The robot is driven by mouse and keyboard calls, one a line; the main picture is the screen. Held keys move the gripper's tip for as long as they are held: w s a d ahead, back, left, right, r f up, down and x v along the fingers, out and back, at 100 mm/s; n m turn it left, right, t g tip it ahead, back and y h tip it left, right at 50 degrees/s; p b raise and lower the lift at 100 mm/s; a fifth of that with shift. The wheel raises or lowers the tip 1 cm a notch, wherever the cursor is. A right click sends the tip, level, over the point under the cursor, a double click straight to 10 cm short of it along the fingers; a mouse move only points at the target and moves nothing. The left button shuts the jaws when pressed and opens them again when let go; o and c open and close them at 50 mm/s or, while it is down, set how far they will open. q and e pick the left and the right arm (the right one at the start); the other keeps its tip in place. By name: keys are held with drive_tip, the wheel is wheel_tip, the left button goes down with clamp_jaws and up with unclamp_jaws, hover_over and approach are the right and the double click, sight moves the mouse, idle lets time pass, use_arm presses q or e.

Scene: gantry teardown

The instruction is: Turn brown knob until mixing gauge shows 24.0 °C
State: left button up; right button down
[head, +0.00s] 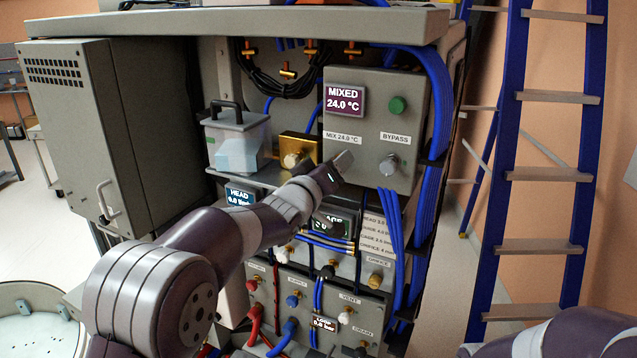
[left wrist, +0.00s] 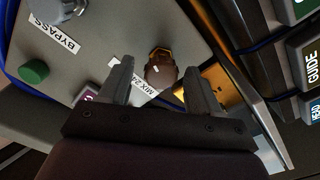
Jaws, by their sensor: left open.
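The MIXED gauge (head: 344,99) on the grey panel reads 24.0 °C. A label (head: 342,138) below it says MIX 24.0 °C. The brown knob (left wrist: 161,70) shows in the left wrist view beside that label; in the head view my left gripper hides it. My left gripper (head: 340,165) is at the panel below the label. In the left wrist view its two fingers (left wrist: 159,75) are apart, with the knob between their tips and visible gaps on both sides. My right gripper is out of view; only part of that arm shows at bottom right.
On the same panel are a green button (head: 398,105) and a grey BYPASS knob (head: 389,164). A brass block (head: 298,148) and a clear container (head: 237,140) stand to the left. Blue cables (head: 437,100) run along the right edge. A blue ladder (head: 507,120) stands at right.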

use_arm(q)
drive_tip(key=b+v, duration=0.4)
drive_tip(key=v, duration=0.7)
drive_tip(key=shift+s, duration=0.1)
